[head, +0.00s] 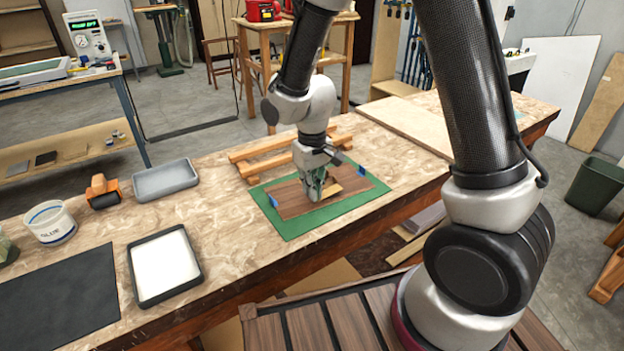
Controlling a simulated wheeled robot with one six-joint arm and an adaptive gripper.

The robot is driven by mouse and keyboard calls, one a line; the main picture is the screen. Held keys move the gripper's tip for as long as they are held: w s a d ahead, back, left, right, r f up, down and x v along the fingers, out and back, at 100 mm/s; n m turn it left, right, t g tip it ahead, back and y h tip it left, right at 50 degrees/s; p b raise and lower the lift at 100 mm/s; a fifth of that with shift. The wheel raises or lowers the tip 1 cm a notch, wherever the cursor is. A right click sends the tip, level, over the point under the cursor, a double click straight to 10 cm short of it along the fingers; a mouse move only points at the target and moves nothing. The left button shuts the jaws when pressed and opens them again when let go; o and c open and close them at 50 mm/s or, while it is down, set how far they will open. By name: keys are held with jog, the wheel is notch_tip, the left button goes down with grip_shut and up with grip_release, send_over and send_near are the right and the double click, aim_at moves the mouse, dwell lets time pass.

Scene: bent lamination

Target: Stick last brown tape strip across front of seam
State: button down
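A dark brown wood panel (296,205) lies on a green mat (293,228) on the workbench. Small blue pieces sit at its left end (273,201) and right end (361,171). My gripper (318,196) points down at the middle of the panel, with its fingertips at or just above the surface. A small tan-brown strip (331,190) shows at the fingertips, and a lighter tan patch (352,180) lies to their right. Whether the fingers are closed on the strip is too small to tell. The seam is not clearly visible; my gripper covers part of the panel's middle.
Wooden rails (270,151) lie behind the mat, with a large light board (408,122) to the right.

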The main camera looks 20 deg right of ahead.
jog(key=shift+f, duration=0.5)
jog(key=shift+f, duration=0.1)
jog(key=c, duration=2.2)
grip_release()
jog(key=o, duration=1.1)
jog(key=shift+r, duration=3)
jog(key=shift+s+d, duration=0.1)
jog(key=shift+s, duration=0.05)
